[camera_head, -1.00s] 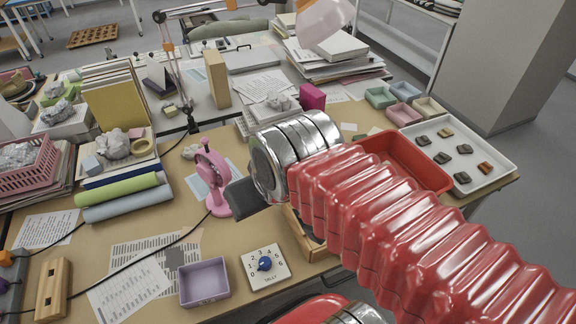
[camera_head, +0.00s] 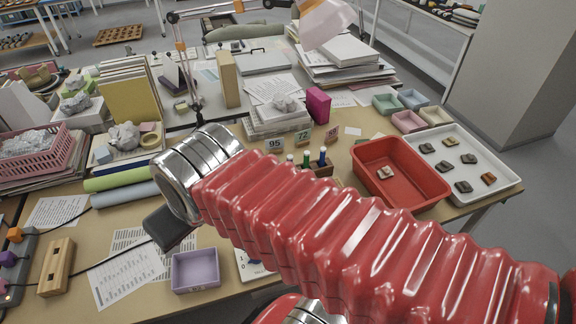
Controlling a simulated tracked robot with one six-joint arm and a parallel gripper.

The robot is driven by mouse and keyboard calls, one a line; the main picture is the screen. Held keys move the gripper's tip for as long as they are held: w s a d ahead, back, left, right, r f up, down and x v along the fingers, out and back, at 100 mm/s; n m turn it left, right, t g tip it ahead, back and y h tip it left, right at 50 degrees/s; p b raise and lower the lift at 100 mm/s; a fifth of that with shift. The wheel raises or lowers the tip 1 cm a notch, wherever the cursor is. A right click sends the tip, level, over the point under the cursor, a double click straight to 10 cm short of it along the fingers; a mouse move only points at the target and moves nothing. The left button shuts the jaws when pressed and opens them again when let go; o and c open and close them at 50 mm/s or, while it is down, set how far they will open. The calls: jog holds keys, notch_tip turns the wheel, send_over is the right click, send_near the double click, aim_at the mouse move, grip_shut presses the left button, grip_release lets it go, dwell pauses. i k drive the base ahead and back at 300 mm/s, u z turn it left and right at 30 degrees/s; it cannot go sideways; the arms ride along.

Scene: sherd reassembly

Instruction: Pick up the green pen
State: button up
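A green pen (camera_head: 306,157) stands upright in a brown wooden holder (camera_head: 323,171) in the middle of the table. A blue-topped pen (camera_head: 322,155) stands to its right, and another pen stands to its left. My red arm hides the lower front of the holder. My gripper (camera_head: 168,229) shows as a dark grey part at the arm's end, to the left of the pens and well apart from them. Its fingers are not clear enough to tell whether they are open, and I see nothing held in it.
Numbered cards (camera_head: 275,144) stand behind the pens. A red tray (camera_head: 425,184) with one small piece and a white tray (camera_head: 500,160) with several sherds lie to the right. A lilac box (camera_head: 195,271) sits near the front edge. A wooden block (camera_head: 57,266) lies at left.

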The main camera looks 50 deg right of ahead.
aim_at(307, 154)
jog(key=u, duration=0.7)
jog(key=k, duration=1.15)
jog(key=z, duration=1.3)
jog(key=i, duration=1)
jog(key=z, duration=0.05)
